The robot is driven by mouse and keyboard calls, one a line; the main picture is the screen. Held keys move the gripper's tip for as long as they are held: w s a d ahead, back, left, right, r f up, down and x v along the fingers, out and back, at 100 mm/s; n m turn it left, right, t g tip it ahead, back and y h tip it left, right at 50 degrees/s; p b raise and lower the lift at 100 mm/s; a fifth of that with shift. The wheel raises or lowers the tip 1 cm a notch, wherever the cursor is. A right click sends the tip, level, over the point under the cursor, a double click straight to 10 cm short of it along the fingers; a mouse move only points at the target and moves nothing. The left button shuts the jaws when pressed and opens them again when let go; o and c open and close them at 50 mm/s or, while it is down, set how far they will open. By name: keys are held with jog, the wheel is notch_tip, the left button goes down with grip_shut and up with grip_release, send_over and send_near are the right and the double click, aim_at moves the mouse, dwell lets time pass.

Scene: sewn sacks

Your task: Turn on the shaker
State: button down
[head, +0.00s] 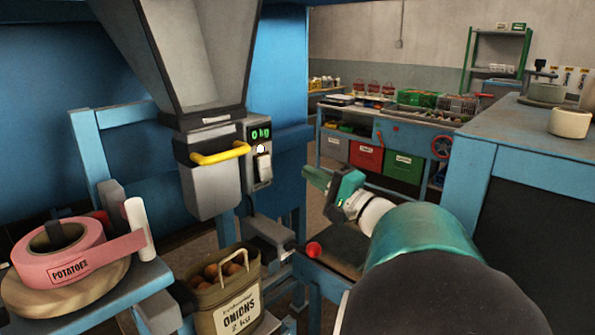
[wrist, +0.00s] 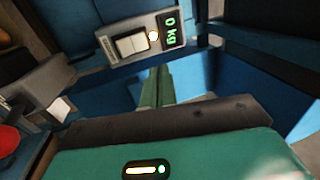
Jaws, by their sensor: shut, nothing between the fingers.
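A grey control box (head: 250,180) on the blue frame has a green "0 kg" display (head: 260,133), a lit white lamp (head: 260,148) and a pale rocker switch (head: 264,166). The wrist view shows the rocker (wrist: 131,44) beside the lamp (wrist: 153,36) and display (wrist: 171,30). No label naming the shaker is readable, and I cannot tell which way the rocker is pressed. My gripper (head: 308,177) is shut and empty, to the right of the box. In the wrist view, its green fingertips (wrist: 157,70) point towards the box, apart from it.
A hopper (head: 195,50) with a yellow-handled bucket (head: 208,175) hangs left of the box. Below stands an onion sack (head: 240,306). A red knob (head: 314,249) sits low beneath my gripper. A pink tape roll (head: 60,250) lies at left. A blue bench (head: 500,145) stands at right.

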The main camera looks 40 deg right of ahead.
jog(key=shift+s, duration=1.5)
jog(key=w+a+f+n+g+y, duration=0.2)
jog(key=a+f+n+g+y, duration=0.15)
jog(key=a, duration=0.65)
jog(key=w+a+f+n+g+y, duration=0.25)
jog(key=a+g+y, duration=0.2)
jog(key=a, duration=0.65)
jog(key=s+a+f+n+g+h, duration=0.7)
jog(key=s+a+f+n+h, duration=0.1)
jog(key=s+a+f+n, duration=0.2)
jog(key=shift+s+a+f+n+h, duration=0.2)
jog(key=shift+a+f+n+h, duration=0.2)
jog(key=shift+a+n, duration=0.6)
